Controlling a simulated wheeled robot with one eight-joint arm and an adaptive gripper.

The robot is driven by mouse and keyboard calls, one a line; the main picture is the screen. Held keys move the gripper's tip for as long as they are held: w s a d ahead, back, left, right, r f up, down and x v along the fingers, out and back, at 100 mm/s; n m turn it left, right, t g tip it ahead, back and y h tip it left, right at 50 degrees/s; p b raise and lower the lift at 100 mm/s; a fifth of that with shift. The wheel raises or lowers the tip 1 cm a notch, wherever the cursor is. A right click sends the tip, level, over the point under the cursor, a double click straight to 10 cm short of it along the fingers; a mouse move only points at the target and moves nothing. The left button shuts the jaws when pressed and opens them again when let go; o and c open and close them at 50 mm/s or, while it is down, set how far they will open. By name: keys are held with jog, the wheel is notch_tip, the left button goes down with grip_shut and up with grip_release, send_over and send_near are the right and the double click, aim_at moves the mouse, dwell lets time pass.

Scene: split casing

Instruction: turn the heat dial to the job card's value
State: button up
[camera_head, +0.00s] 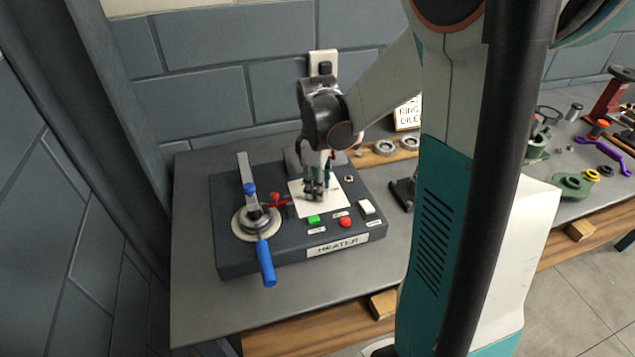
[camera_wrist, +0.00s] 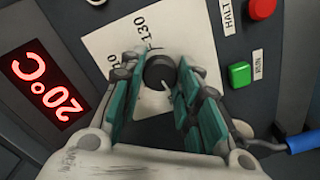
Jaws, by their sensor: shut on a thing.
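The heat dial is a black round knob (camera_wrist: 160,72) with a light pointer mark, on a white scale plate (camera_wrist: 115,45) in the wrist view. "130" is printed above the knob; another number at left is partly hidden by a finger. My gripper (camera_wrist: 158,76) has its teal fingers on both sides of the knob, shut on it. A red display (camera_wrist: 42,88) reads 20°C. I cannot make out a job card for certain.
The dark heater box (camera_head: 230,259) carries a green RUN button (camera_head: 313,219), a red HALT button (camera_head: 345,222) and a blue-handled lever (camera_head: 266,262). A partly hidden sign (camera_head: 407,113) stands behind a wooden tray with rings. Bench space at the box's left is free.

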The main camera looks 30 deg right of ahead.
jog(key=m+p, duration=0.1)
jog(key=m, duration=1.1)
jog(key=shift+m, duration=0.3)
jog(key=m+p, duration=0.1)
jog(key=m, duration=0.5)
jog(key=shift+m, duration=0.3)
jog(key=m, duration=0.6)
jog(key=shift+m, duration=0.4)
jog(key=o, duration=1.1)
jog(key=shift+r, duration=0.15)
